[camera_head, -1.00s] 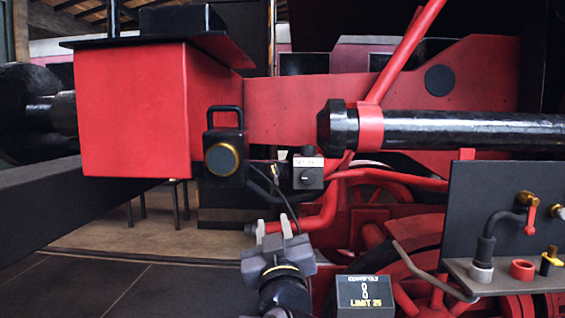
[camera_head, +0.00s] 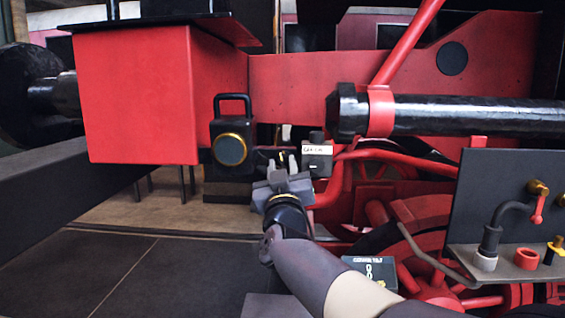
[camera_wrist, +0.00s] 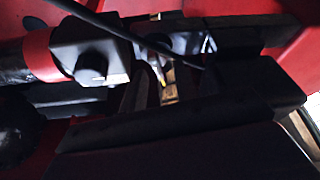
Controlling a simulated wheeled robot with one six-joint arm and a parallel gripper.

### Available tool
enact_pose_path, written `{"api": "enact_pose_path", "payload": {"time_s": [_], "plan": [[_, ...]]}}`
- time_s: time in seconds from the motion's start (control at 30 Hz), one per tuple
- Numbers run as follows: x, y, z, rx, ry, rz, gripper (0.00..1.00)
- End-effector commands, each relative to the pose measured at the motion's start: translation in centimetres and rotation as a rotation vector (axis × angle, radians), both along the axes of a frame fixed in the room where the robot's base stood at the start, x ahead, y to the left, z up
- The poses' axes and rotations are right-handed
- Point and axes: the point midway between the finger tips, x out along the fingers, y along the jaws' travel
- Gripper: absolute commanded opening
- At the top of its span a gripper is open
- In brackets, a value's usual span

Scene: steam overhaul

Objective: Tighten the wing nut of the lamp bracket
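A black lamp (camera_head: 231,122) with a handle and a brass-ringed lens hangs beside the red buffer beam. To its right, a thin dark bracket with a small brass-yellow piece (camera_head: 283,160) shows just above my gripper. I cannot make out wings on that piece, so I cannot be sure it is the wing nut. My gripper (camera_head: 282,165) points up at it, its two grey fingertips apart. In the wrist view a small brass piece (camera_wrist: 168,91) lies in the gap between the dark fingers. Whether they touch it is not clear.
A black box (camera_head: 317,158) with a knob and a white label sits close to the right of my gripper. A thin dark cable (camera_wrist: 120,32) crosses the wrist view near the fingers. Red pipes and wheels lie to the right. A grey shelf (camera_head: 520,268) with fittings stands far right.

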Motion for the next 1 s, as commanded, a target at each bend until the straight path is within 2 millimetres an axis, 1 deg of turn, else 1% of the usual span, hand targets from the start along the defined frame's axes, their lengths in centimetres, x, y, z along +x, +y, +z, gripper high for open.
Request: {"api": "enact_pose_path", "payload": {"time_s": [0.1, 0.3, 0.37, 0.67, 0.9, 1.0], "plan": [[0.32, 0.01, 0.11, 0.000, 0.000, 0.000, 0.29], [0.30, 0.02, 0.10, 0.000, 0.000, 0.001, 0.29], [0.30, 0.02, 0.09, 0.000, 0.000, 0.001, 0.25], [0.28, 0.04, 0.10, 0.000, 0.000, 0.001, 0.00], [0.28, 0.04, 0.08, 0.001, 0.000, 0.001, 0.00], [0.27, 0.14, 0.03, 0.036, -0.002, 0.002, 0.00]]}}
